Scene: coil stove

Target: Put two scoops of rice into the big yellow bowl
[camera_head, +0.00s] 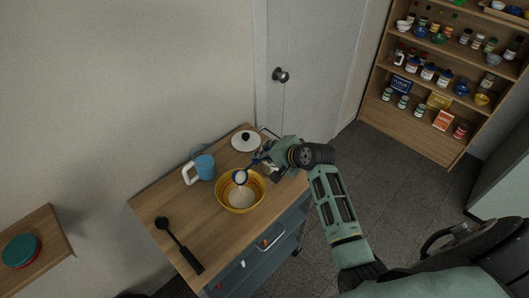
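The big yellow bowl (222,203) stands on the wooden top of a cart and has white rice (241,198) in it. My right gripper (262,164) is above the bowl's back right side. It appears shut on the handle of a blue scoop (249,166). The scoop's head is over the bowl and shows white rice in or just below it. I cannot tell whether rice is falling from it. The fingertips are small and partly hidden by the wrist. My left gripper is not in view.
A blue pitcher (204,166) stands left of the bowl. A white lid with a black knob (246,140) is behind it. A black ladle (180,245) lies at the front left of the wooden cart top (151,205). A stocked shelf (409,125) stands far right.

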